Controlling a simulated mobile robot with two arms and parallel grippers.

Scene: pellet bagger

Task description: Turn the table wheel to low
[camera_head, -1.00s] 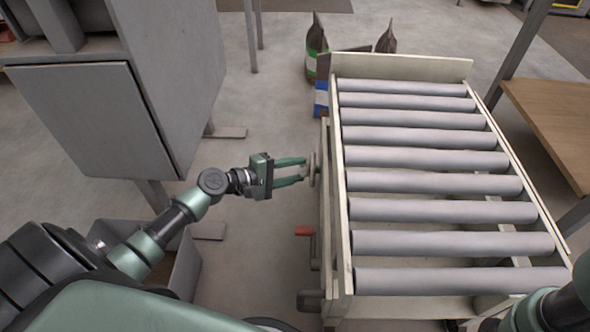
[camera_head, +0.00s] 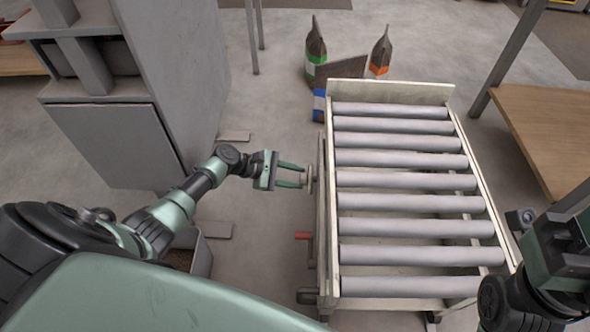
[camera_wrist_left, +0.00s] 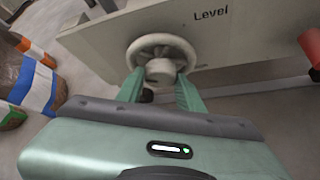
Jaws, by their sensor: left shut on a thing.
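The table wheel (camera_wrist_left: 160,42) is a pale round handwheel on the side panel of the roller table (camera_wrist_left: 110,42), beside the word "Level". In the head view the wheel (camera_head: 311,180) shows edge-on at the table's left side. My left gripper (camera_head: 302,177) reaches it from the left. In the left wrist view its green fingers lie on either side of the wheel's central hub (camera_wrist_left: 160,72), shut on it. Whether the wheel stands at low cannot be read. My right gripper (camera_head: 545,228) is at the right edge, its jaws unclear.
A red handle (camera_head: 303,236) sticks out lower on the table's left side. Bags (camera_head: 316,60) stand on the floor behind the table. A grey cabinet (camera_head: 118,145) is at the left, a wooden bench (camera_head: 548,130) at the right. Open floor lies between cabinet and table.

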